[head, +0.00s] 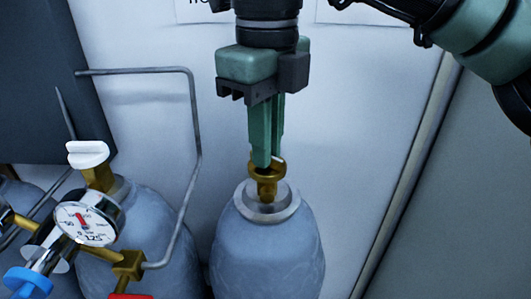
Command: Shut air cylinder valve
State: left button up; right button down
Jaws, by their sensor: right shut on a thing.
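A grey gas cylinder (267,250) stands upright near the middle of the head view. A brass valve (267,188) rises from its pale collar. My right gripper (267,161) points straight down from above, its green fingers shut on the top of the brass valve. The fingers partly hide the valve's top, so I cannot tell how far it is turned. No label naming the gas is readable on this cylinder. My left gripper is out of view.
A second grey cylinder (165,235) stands to the left, with a white knob (87,154), a round gauge (86,223) and a blue knob (27,282). A bent metal pipe (195,130) rises between the cylinders. A pale wall (375,120) stands close behind.

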jog(key=m+b, duration=0.1)
jog(key=m, duration=0.2)
jog(key=m+b, duration=0.1)
jog(key=m, duration=0.1)
jog(key=shift+f+m+b, duration=0.25)
jog(key=shift+m+b, duration=0.05)
jog(key=m+b, duration=0.1)
jog(key=m, duration=0.4)
jog(key=shift+b, duration=0.35)
jog(key=c, duration=1.5)
grip_release()
jog(key=shift+s+r, duration=0.1)
jog(key=shift+r, duration=0.1)
notch_tip(320, 180, up, 8)
jog(key=shift+f+p, duration=0.1)
jog(key=shift+p, duration=0.8)
